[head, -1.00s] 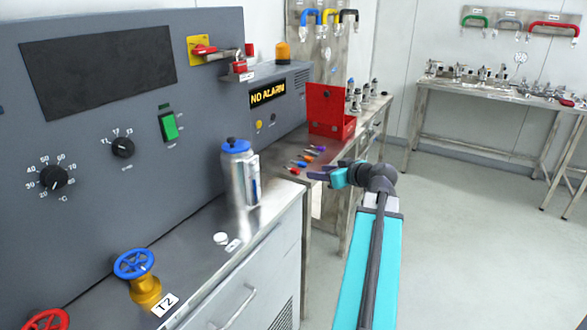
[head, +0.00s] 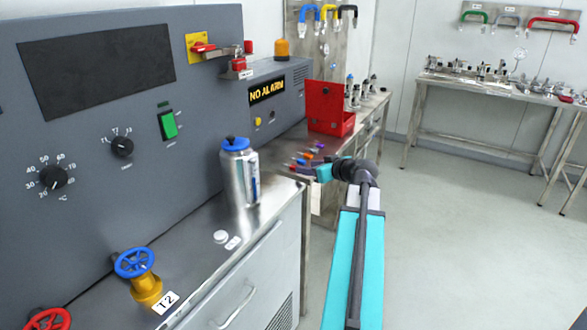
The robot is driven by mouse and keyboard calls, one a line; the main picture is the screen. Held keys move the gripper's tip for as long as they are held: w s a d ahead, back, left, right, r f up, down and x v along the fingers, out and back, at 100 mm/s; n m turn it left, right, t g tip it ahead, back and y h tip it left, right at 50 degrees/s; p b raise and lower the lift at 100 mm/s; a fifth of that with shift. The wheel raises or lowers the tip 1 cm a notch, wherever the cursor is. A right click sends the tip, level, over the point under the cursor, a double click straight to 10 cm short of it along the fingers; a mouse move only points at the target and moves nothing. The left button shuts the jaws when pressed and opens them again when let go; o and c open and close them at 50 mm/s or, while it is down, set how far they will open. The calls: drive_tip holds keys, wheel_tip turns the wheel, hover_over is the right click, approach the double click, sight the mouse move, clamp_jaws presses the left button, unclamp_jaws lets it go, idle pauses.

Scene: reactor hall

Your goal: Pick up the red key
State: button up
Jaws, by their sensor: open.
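The red key (head: 294,167) appears to be the nearest one, at the front end of the row. It is small and partly hard to make out beside the gripper. My gripper (head: 303,171) is open at the row's front end, with its fingertips pointing left, close to the red key. I cannot tell whether it touches the key.
An open red box (head: 330,122) stands behind the keys. A steel bottle with a blue cap (head: 239,170) stands on the nearer counter to the left. The grey control panel (head: 95,95) rises behind it. The floor to the right is clear.

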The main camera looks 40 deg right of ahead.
sight(294, 166)
drive_tip(key=shift+x, duration=1.65)
drive_tip(key=shift+p+x, duration=0.45)
drive_tip(key=shift+x, duration=0.35)
drive_tip(key=shift+p+x, duration=0.45)
drive_tip(key=shift+x, duration=1.4)
drive_tip(key=shift+d, duration=0.15)
clamp_jaws()
